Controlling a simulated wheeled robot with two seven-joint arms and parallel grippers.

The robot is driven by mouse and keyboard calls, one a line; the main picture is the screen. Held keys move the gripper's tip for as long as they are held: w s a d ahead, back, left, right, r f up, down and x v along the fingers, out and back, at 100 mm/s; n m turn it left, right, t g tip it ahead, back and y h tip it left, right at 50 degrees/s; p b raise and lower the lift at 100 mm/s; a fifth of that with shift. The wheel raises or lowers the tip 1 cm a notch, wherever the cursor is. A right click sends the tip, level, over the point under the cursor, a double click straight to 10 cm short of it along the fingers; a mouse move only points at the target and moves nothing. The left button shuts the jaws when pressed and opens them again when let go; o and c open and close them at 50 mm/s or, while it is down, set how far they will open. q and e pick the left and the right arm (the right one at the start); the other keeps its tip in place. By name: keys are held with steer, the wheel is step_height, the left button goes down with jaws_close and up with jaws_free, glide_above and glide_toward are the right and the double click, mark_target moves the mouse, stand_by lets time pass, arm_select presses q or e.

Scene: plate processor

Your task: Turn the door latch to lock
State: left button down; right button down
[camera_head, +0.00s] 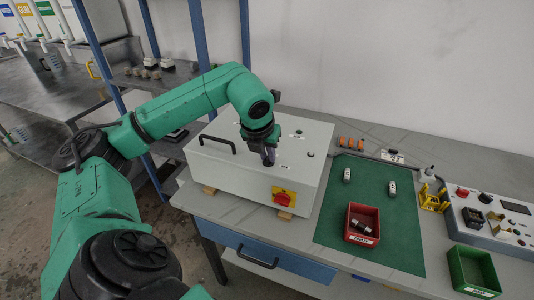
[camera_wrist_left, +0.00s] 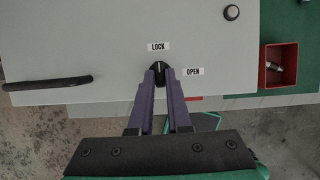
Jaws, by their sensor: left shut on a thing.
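A light-grey cabinet (camera_head: 235,172) stands on the bench with its lid or door facing up. A small dark round latch (camera_wrist_left: 158,68) sits on this panel, with a LOCK label (camera_wrist_left: 158,46) above it and an OPEN label (camera_wrist_left: 193,72) to its right in the left wrist view. My left gripper (camera_head: 268,159) points down at the panel; in the left wrist view its two purple fingers (camera_wrist_left: 160,76) are shut on the latch. The fingers hide part of the latch. Its pointer appears to face the LOCK label. My right gripper is not in view.
A black handle (camera_head: 217,143) is on the cabinet's left side, and a red-yellow switch (camera_head: 284,197) on its front. A green mat (camera_head: 395,232) with a red bin (camera_head: 352,237) lies right. A green bin (camera_head: 457,272) and control box (camera_head: 497,228) stand farther right.

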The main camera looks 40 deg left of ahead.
arm_select(q)
steer(key=c, duration=0.9)
jaws_free()
steer(key=shift+o, duration=0.2)
steer(key=p+v, duration=0.1)
steer(key=v, duration=1.3)
steer(key=shift+r+p, duration=0.35)
steer(key=shift+p, duration=0.05)
